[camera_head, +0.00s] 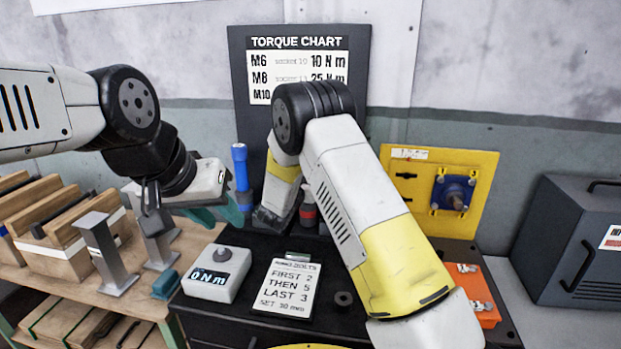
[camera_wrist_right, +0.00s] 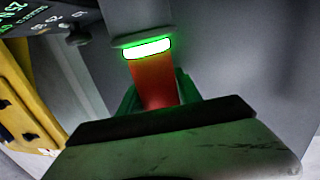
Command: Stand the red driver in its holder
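The red driver (camera_wrist_right: 155,82) shows in the right wrist view between the green fingers of my right gripper (camera_wrist_right: 158,98), which looks shut on it. A brightly lit ring with a green glow (camera_wrist_right: 147,48) sits beyond its red part. In the head view my right gripper (camera_head: 272,218) is at the back of the bench, its fingertips mostly hidden. A small red part (camera_head: 308,211) shows beside it above a dark collar; I cannot tell whether it is driver or holder. A blue driver (camera_head: 240,166) stands upright at the back. My left gripper (camera_head: 222,210) has teal fingers; their gap is unclear.
A torque chart (camera_head: 300,42) stands behind. A grey display box (camera_head: 216,273) and a bolt-order card (camera_head: 289,288) lie in front. A yellow panel (camera_head: 468,178) and orange tray (camera_head: 474,291) are at right. Wooden racks (camera_head: 70,254) and grey stands (camera_head: 103,252) are at left.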

